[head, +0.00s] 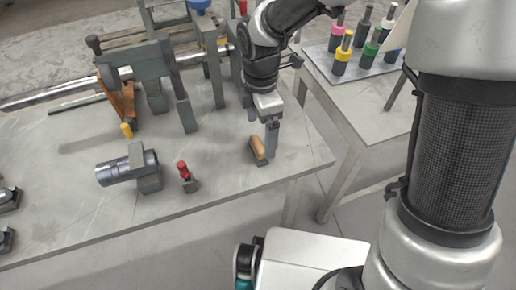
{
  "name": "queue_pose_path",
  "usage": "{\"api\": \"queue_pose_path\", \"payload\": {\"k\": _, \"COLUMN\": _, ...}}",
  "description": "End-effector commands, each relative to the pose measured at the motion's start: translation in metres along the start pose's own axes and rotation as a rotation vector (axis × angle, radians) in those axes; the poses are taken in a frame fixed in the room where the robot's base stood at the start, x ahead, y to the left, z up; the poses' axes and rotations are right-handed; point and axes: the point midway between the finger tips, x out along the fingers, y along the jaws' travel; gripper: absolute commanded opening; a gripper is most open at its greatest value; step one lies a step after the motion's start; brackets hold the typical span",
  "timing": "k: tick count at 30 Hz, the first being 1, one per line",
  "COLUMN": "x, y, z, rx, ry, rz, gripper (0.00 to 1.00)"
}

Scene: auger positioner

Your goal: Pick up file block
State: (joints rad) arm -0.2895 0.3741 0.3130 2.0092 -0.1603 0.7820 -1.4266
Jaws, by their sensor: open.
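A small block with a tan wooden top and a dark underside (258,149), which looks like the file block, lies on the grey table (105,222) near its right end. My gripper (262,130) points down just above and behind the block. Its jaws are open and nothing shows between them. The nearer finger overlaps the block's right side in the picture; I cannot tell whether it touches.
A red-handled clamp (186,177) and a metal cylinder in a grey holder (125,168) stand to the left. A large grey fixture with a long shaft (150,68) fills the back. A side table (350,100) holds several colored-collar tools.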

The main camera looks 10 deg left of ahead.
Motion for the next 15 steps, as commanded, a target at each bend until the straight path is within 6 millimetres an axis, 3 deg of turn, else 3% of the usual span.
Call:
{"api": "queue_pose_path", "payload": {"k": 1, "x": 0.009, "y": 0.0, "z": -0.001, "rx": -0.001, "ry": 0.0, "rz": -0.002, "gripper": 0.92}}
{"api": "queue_pose_path", "payload": {"k": 10, "x": 0.027, "y": 0.002, "z": -0.001, "rx": 0.002, "ry": 0.0, "rz": -0.001, "gripper": 0.92}}
{"api": "queue_pose_path", "payload": {"k": 15, "x": 0.052, "y": 0.006, "z": -0.007, "rx": 0.001, "ry": 0.001, "rz": -0.002, "gripper": 0.92}}
